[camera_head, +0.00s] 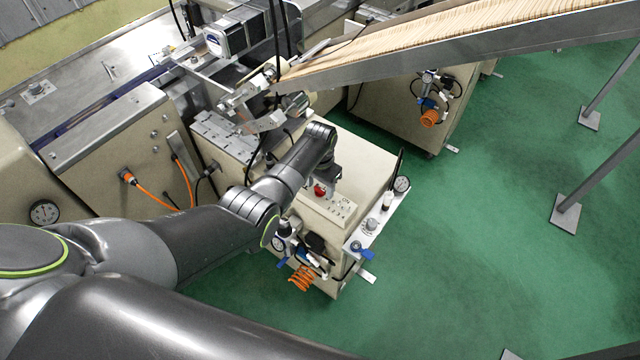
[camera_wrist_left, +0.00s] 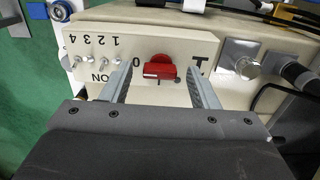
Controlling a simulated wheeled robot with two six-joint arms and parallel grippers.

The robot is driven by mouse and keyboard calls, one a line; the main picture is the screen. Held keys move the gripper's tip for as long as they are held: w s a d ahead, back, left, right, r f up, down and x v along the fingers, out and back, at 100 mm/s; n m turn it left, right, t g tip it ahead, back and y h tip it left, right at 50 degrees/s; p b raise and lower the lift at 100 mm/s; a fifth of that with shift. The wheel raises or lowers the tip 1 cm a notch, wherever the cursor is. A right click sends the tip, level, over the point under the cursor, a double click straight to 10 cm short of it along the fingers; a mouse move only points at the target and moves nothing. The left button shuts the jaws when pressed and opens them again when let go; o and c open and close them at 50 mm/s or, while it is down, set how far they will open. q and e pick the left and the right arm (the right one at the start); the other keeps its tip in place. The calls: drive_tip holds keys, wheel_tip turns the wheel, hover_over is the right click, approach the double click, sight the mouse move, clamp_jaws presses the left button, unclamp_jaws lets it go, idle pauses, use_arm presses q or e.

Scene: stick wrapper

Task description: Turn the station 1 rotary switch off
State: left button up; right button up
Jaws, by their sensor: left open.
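The red rotary switch (camera_wrist_left: 160,68) is on a cream control panel (camera_wrist_left: 215,42) in the left wrist view, with a 0 mark on its left and a line-like mark on its right. Its knob looks roughly level across the picture. My left gripper (camera_wrist_left: 163,82) is open, one finger on each side of the knob, with gaps visible; contact cannot be told. In the head view the red switch (camera_head: 320,190) shows just below my left gripper (camera_head: 326,174), which points down at the cream station cabinet (camera_head: 365,160). My right gripper is out of view.
Several small toggle switches (camera_wrist_left: 103,62) with numbers sit left of the knob. A round metal fitting (camera_wrist_left: 246,66) is to its right. A sloped chute of sticks (camera_head: 450,40) passes above the cabinet's back.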

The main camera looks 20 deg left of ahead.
sight(320, 188)
use_arm(q)
drive_tip(key=shift+r, duration=0.1)
wheel_tip(320, 188, up, 17)
drive_tip(key=shift+r+b, duration=0.15)
drive_tip(key=shift+b, duration=0.2)
idle(0.6)
